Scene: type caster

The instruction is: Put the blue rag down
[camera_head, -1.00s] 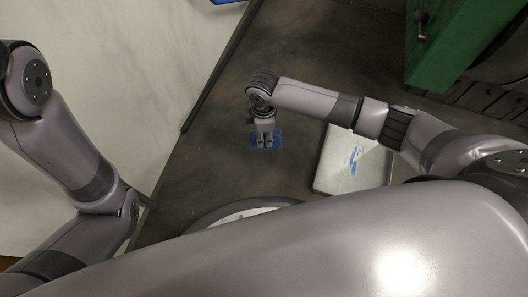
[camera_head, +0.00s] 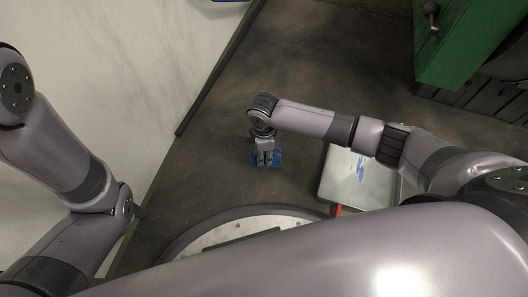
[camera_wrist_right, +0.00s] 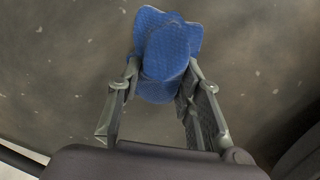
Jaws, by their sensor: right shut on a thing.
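The blue rag (camera_wrist_right: 165,55) is held between the two fingers of my right gripper (camera_wrist_right: 161,85) in the right wrist view. It looks bunched, with its edges spread beyond the fingertips. In the head view the rag (camera_head: 267,164) shows as a small blue patch around the fingers of my right gripper (camera_head: 266,158), over the dark surface. I cannot tell whether the rag touches the surface. My left arm comes in from the left, but its gripper is out of view.
A silver tray-like box (camera_head: 345,196) with a blue mark lies right of the right gripper. A round pale disc with a dark rim (camera_head: 185,247) is at the bottom. A green block (camera_head: 465,40) stands at the upper right. The dark surface (camera_head: 310,60) behind the gripper is bare.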

